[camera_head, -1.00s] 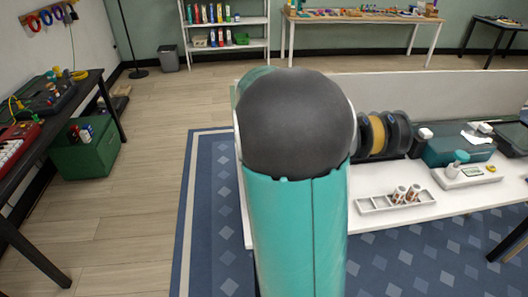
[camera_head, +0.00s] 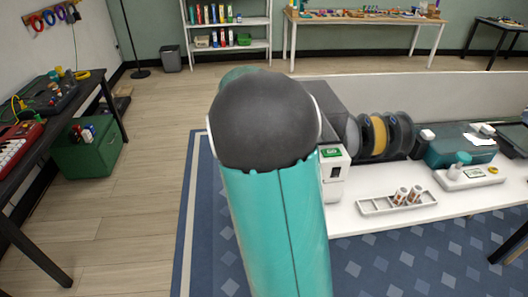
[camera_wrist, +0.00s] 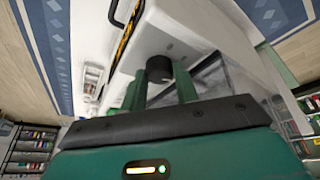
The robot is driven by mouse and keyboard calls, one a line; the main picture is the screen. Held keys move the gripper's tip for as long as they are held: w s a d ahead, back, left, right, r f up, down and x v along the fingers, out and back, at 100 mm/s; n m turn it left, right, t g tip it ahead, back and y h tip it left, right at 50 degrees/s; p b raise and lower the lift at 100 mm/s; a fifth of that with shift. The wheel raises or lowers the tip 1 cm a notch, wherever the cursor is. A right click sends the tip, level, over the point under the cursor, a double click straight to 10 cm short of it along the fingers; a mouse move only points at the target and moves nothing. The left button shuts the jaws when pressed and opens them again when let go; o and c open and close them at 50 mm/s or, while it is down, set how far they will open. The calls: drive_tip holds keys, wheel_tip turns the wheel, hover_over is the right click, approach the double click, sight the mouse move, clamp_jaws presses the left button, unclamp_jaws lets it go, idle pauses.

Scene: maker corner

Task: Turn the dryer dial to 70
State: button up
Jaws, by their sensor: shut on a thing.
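The dryer (camera_head: 333,180) is a white-fronted box with a dark grey body and a small green display. It stands at the left end of the white table, partly hidden by my arm in the head view. In the wrist view its white front panel (camera_wrist: 195,28) is close and tilted. The dark round dial (camera_wrist: 159,68) sticks out from that panel. My gripper (camera_wrist: 158,76) has its two green fingers on either side of the dial and is shut on it. The dial's setting cannot be read. My gripper is hidden behind my arm in the head view.
Filament spools (camera_head: 378,135) stand right of the dryer. A white tray (camera_head: 372,207) with small rolls lies in front of them. A teal box (camera_head: 455,150) is further right. A dark side table (camera_head: 75,100) is at the left, with free floor between.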

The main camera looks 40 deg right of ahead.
drive_tip(key=o, duration=1)
drive_tip(key=shift+c, duration=0.2)
drive_tip(key=v, duration=1.4)
drive_tip(key=shift+d, duration=0.1)
